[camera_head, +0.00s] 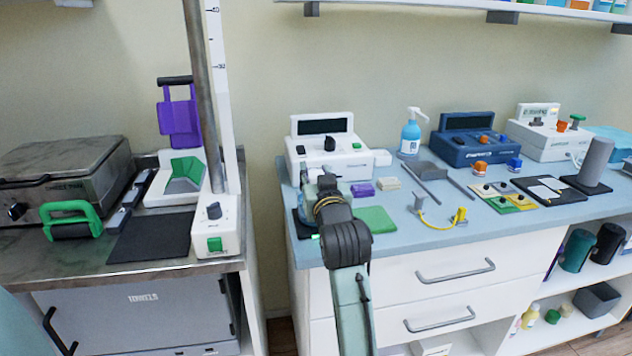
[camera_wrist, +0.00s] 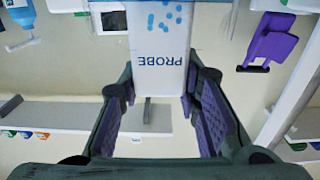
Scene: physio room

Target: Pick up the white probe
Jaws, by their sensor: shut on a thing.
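The white probe (camera_wrist: 160,40) shows in the wrist view as a pale block marked PROBE, with blue dots on its face. It sits between the purple-padded fingers of my gripper (camera_wrist: 158,88), which is shut on it near its lower end in the picture. Its far end runs out of the top of that view. In the head view my gripper (camera_head: 323,182) is over the left part of the blue counter, in front of the white console. I cannot make out the probe clearly there, as my arm hides much of that spot.
The white console (camera_head: 325,152) stands close behind my gripper. A purple block (camera_head: 362,190) and a green cloth (camera_head: 376,220) lie just right of my arm. A blue pump bottle (camera_head: 411,135), a yellow-ended cable (camera_head: 458,217) and a dark blue device (camera_head: 472,143) are further right.

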